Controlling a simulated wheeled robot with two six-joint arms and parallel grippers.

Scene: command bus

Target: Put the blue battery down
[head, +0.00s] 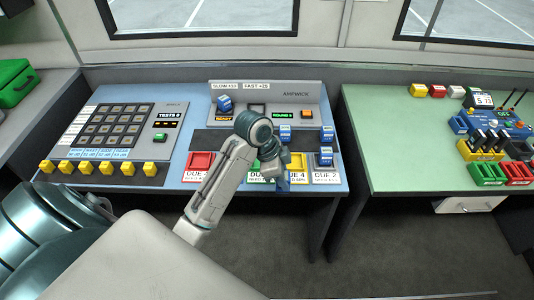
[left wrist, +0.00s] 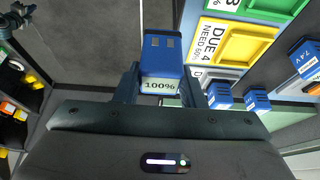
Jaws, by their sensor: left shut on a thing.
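My left gripper (left wrist: 163,88) is shut on a blue battery (left wrist: 162,58) whose label reads 100%. In the head view my left gripper (head: 277,180) is over the front edge of the blue desk (head: 178,92), and the arm hides most of the held battery. The wrist view shows the battery beside the yellow DUE 4 tray (left wrist: 243,45), with dark floor behind it; its height over the desk is unclear. Coloured trays line the desk front: red (head: 200,161), green, mostly hidden behind the arm, yellow (head: 297,160), and one at right holding a blue battery (head: 325,157). My right gripper is out of view.
Other blue batteries stand behind the trays (head: 306,136) and one sits in the AMPWICK panel (head: 224,103). A keypad box (head: 120,128) with yellow pieces in front fills the desk's left. A green table (head: 400,145) with coloured blocks stands right, across a gap.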

